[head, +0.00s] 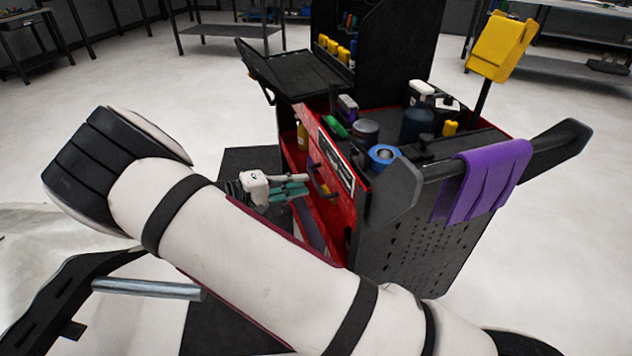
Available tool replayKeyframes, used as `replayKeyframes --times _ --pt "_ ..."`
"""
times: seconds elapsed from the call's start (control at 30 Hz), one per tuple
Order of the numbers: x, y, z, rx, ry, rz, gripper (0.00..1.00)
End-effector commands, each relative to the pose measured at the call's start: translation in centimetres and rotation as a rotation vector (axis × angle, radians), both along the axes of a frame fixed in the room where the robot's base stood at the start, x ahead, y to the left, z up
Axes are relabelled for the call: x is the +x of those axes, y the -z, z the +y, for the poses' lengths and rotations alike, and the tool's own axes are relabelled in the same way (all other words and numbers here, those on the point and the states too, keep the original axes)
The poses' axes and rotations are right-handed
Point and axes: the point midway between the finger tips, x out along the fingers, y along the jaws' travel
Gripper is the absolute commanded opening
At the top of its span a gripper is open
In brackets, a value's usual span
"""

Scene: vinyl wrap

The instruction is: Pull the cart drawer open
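The tool cart (425,235) is black and red and stands right of centre. The drawer looks shut, flush with the cart, as far as this view shows. My gripper (303,186) has a white body and teal finger pads and points right at the handle. Its fingertips are close to the handle. I cannot tell whether they touch it or how far apart they are. My arm hides the lower front of the cart.
Bottles, a blue tape roll (383,155) and other items stand on the cart top. A purple cloth (482,180) hangs over the cart's side bar, and a yellow holder (500,47) stands behind it. Workbenches line the back. Pale floor is open at right.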

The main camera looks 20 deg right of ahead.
Motion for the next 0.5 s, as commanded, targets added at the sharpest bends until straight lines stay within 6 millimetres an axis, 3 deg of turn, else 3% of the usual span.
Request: replayKeyframes --times 0.23,0.5 --pt "0.7 0.8 -3.8 -0.002 0.002 0.0 0.18" --pt "0.9 1.1 -5.1 0.0 0.0 0.0 0.18"
